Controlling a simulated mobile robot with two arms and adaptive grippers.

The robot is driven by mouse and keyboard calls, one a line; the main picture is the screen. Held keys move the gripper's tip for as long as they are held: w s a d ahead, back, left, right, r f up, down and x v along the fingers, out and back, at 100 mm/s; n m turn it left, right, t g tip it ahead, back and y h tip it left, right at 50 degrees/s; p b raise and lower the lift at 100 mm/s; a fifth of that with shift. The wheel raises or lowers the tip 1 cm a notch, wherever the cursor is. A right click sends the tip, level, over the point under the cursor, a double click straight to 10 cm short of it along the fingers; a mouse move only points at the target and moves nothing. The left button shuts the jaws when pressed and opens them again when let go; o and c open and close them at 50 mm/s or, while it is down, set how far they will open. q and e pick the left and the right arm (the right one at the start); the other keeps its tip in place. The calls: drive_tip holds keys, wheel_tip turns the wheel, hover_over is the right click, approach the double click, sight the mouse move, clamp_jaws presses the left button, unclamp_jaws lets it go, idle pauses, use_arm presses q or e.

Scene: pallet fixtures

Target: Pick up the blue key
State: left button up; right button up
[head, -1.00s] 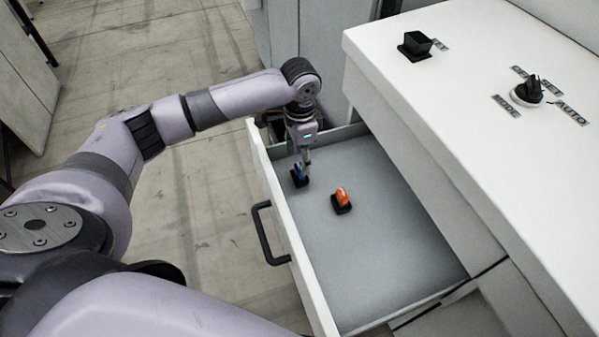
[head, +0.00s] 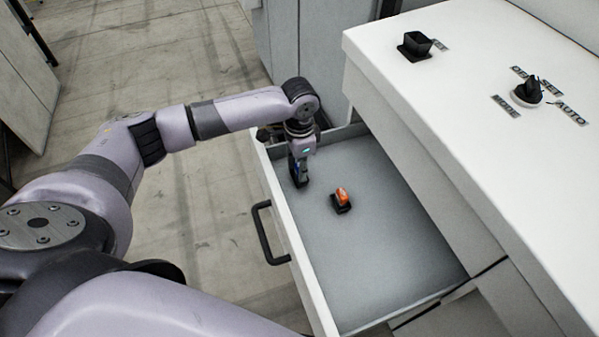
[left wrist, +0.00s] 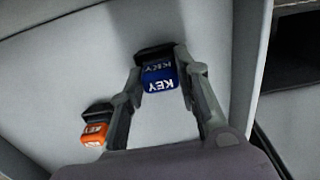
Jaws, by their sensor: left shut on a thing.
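The blue key (left wrist: 159,77), marked KEY, stands in a black holder (left wrist: 152,54) in the open drawer. In the left wrist view it is between the fingertips of my left gripper (left wrist: 158,72), which is shut on it. In the head view my left gripper (head: 299,172) points down at the drawer's left side, and only a sliver of the blue key (head: 298,170) shows beside it. My right gripper is not in view.
An orange key (head: 342,195) stands in its own black holder to the right, nearer the camera. The drawer (head: 385,250) is otherwise bare. Its handle (head: 266,235) juts out left. The white cabinet top (head: 480,60) carries a mode switch (head: 529,89) and a black socket (head: 415,45).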

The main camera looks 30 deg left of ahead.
use_arm(q)
drive_tip(key=c, duration=0.5)
drive_tip(key=shift+o, duration=0.2)
